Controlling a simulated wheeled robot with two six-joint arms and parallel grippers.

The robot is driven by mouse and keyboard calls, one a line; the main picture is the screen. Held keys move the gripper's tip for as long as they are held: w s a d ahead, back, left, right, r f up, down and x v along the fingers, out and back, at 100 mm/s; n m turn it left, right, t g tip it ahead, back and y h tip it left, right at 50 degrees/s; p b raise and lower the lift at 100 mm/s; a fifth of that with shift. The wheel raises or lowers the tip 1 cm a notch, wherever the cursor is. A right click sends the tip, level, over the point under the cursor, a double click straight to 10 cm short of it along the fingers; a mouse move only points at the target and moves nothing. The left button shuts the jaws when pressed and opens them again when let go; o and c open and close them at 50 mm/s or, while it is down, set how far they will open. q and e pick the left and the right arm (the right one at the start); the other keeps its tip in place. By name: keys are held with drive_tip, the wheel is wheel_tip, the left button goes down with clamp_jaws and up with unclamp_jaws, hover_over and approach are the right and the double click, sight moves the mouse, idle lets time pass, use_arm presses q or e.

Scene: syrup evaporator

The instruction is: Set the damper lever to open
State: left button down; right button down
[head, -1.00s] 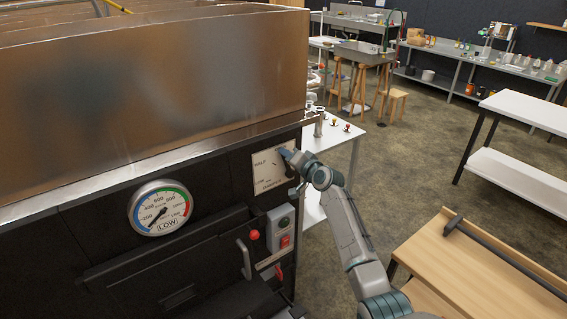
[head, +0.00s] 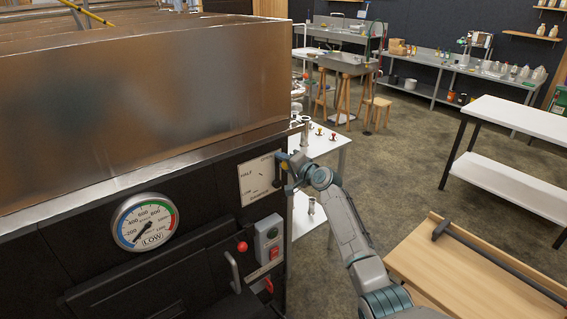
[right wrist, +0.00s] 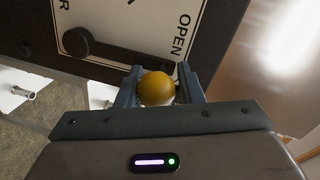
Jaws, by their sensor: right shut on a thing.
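The damper plate (head: 256,182) is a white square on the evaporator's dark front, with the word HALF readable in the head view. The plate also shows in the right wrist view (right wrist: 135,32), with the word OPEN near the jaws. The dark damper lever (right wrist: 100,47) runs from its round pivot at the left toward a yellow ball knob (right wrist: 157,88). My right gripper (right wrist: 155,92) is shut on this knob, with one finger on each side. In the head view my right gripper (head: 284,162) is at the plate's right edge and partly hides it. My left gripper is out of view.
A round gauge (head: 145,222) reading LOW is left of the plate. Below the plate are a grey switch box (head: 269,241) and a red knob (head: 242,247). A white table (head: 325,146) stands behind my gripper. A wooden bench (head: 470,270) is at the lower right.

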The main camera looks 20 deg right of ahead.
drive_tip(key=shift+f, duration=0.4)
drive_tip(key=c, duration=1.3)
unclamp_jaws()
drive_tip(key=shift+o, duration=1.1)
drive_tip(key=shift+d+r, duration=0.15)
drive_tip(key=shift+r, duration=0.05)
drive_tip(key=b+v, duration=0.2)
drive_tip(key=v, duration=0.9)
